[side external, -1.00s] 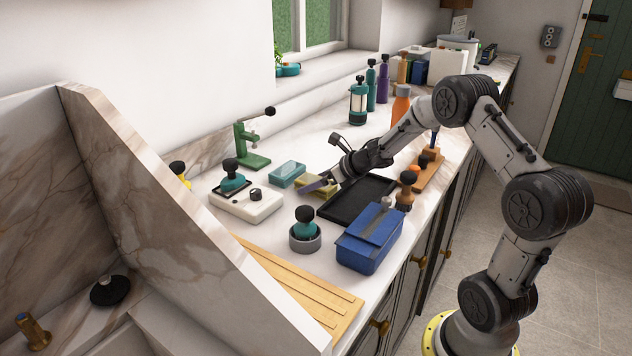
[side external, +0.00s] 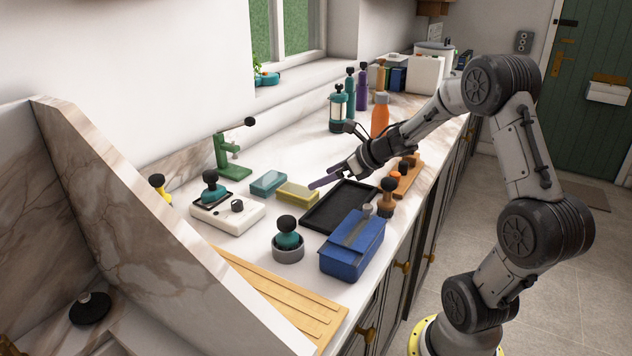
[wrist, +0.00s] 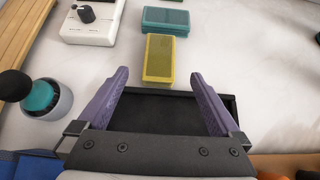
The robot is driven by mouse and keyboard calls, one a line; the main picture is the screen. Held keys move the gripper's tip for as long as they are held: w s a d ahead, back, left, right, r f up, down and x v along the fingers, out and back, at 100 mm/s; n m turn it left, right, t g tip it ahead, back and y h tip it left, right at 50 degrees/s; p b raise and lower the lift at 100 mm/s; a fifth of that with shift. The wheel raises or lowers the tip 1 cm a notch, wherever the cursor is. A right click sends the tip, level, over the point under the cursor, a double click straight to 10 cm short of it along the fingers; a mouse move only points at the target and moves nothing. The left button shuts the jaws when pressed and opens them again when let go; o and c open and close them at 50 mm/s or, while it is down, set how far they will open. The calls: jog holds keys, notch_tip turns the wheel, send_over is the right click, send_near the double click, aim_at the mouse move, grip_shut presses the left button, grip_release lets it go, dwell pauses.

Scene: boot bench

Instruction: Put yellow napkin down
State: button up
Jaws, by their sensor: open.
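The yellow napkin (side external: 298,194) looks like a flat, folded rectangular block. It lies on the pale marble counter between a teal block and a black tray. In the wrist view the yellow napkin (wrist: 160,58) is ahead of my fingertips, roughly centred between them and clear of both. My gripper (side external: 330,180) has purple fingers and is open and empty, above the tray's far edge. In the wrist view my gripper (wrist: 159,74) shows its fingers wide apart, with the black tray beneath.
The black tray (side external: 312,221) is right beside the napkin. The teal block (side external: 268,182) stands close behind it. A white scale-like device (side external: 228,216), a teal-knobbed grey pot (side external: 288,251) and a blue box (side external: 345,262) are nearby. An orange bottle (side external: 380,115) stands behind my wrist.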

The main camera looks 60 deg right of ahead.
jog(key=s+a+r+m+h, duration=0.25)
jog(key=r+m, duration=0.35)
jog(key=m, duration=0.3)
jog(key=s+a+r+m+h, duration=0.1)
jog(key=a+r+m+h, duration=0.15)
jog(key=r+m, duration=0.5)
jog(key=s+a+f+m+g+y, duration=0.2)
jog(key=s+a+f+m, duration=0.1)
jog(key=s+a+m, duration=0.5)
jog(key=s+a+f+m+g+y, duration=0.3)
jog(key=s+a+m, duration=0.6)
jog(key=s+m, duration=0.2)
jog(key=shift+s+f, duration=0.3)
jog(key=shift+m, duration=0.25)
